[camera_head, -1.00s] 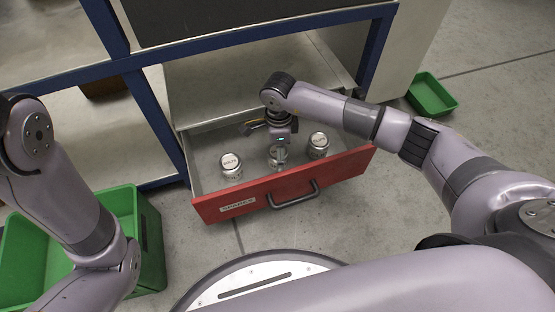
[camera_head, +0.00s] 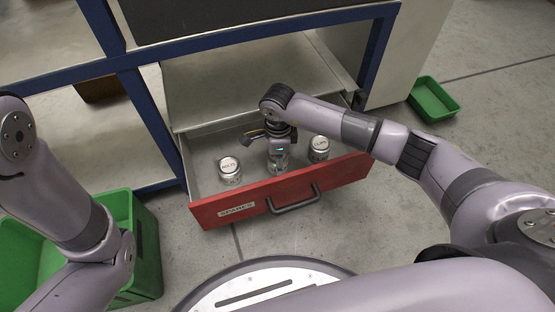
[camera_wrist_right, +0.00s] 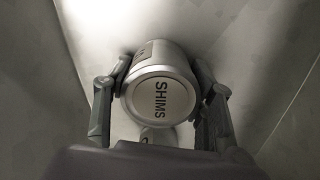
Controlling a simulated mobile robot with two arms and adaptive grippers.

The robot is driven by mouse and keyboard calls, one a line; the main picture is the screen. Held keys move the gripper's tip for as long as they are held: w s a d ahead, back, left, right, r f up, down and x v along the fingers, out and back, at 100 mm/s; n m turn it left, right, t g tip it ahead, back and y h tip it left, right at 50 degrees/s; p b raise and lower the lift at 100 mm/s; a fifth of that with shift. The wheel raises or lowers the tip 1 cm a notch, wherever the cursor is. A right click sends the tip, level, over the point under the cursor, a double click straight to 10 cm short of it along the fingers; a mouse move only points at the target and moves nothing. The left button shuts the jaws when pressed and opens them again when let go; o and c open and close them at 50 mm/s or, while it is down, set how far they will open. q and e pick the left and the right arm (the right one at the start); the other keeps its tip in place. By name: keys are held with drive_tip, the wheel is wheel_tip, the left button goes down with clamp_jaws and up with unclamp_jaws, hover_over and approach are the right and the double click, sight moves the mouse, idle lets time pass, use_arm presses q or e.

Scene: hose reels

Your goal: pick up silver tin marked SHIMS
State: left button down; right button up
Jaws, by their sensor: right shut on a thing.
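The silver tin marked SHIMS (camera_wrist_right: 160,98) shows its lettered lid in the right wrist view, between the two fingers of my right gripper (camera_wrist_right: 160,110). The gripper is shut on it, one finger on each side. In the head view my right gripper (camera_head: 279,152) reaches down into the open drawer, and the tin (camera_head: 278,166) shows partly below it, between two other tins. I cannot tell whether the tin touches the drawer floor. My left gripper is outside the head view; only its arm shows at the left.
The red-fronted drawer labelled SPARES (camera_head: 236,211) is pulled out. A silver tin (camera_head: 229,170), apparently marked BOLTS, stands left of the gripper, and one marked CLIPS (camera_head: 319,148) stands right. A green crate (camera_head: 147,240) is at left, a green tray (camera_head: 433,98) at right.

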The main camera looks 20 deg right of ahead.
drive_tip(key=c, duration=0.7)
